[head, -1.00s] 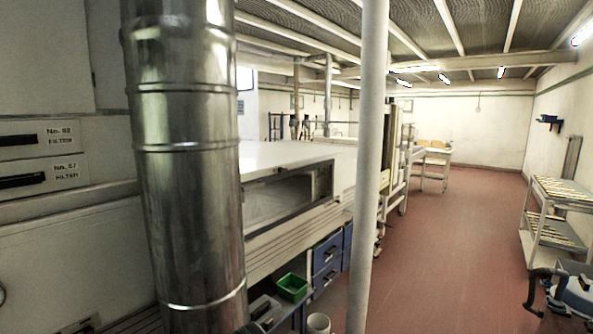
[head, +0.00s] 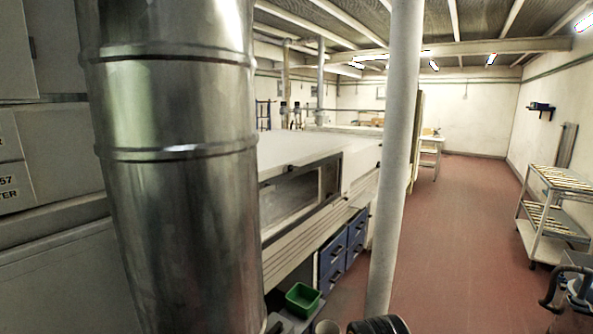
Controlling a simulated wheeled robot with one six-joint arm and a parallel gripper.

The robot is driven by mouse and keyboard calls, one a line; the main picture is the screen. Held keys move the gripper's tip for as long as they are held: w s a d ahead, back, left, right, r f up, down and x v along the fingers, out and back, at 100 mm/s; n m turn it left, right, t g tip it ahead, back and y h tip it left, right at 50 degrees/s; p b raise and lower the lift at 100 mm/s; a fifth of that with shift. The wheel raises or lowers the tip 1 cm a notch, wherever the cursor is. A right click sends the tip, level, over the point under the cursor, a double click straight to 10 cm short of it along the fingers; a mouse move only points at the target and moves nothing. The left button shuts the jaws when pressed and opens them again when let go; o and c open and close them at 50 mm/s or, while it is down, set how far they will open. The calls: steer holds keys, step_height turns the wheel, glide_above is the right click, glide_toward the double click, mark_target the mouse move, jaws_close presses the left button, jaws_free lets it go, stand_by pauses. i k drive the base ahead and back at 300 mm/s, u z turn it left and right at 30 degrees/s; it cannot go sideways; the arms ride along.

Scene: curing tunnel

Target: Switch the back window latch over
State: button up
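I cannot make out a window or a window latch in the head view. The far back wall (head: 470,118) shows no clear window. My gripper is not in view.
A large metal duct (head: 175,190) stands close on the left. A white pole (head: 399,150) rises right of the middle. A long white machine (head: 300,150) runs behind them, with blue drawers (head: 333,262) and a green bin (head: 303,299) below. A rack trolley (head: 552,215) stands right. Red floor (head: 460,240) is clear between.

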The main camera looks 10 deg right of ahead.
mark_target(290, 168)
steer(key=k, duration=0.6)
steer(key=z, duration=0.75)
steer(key=i, duration=1.4)
steer(key=u, duration=0.4)
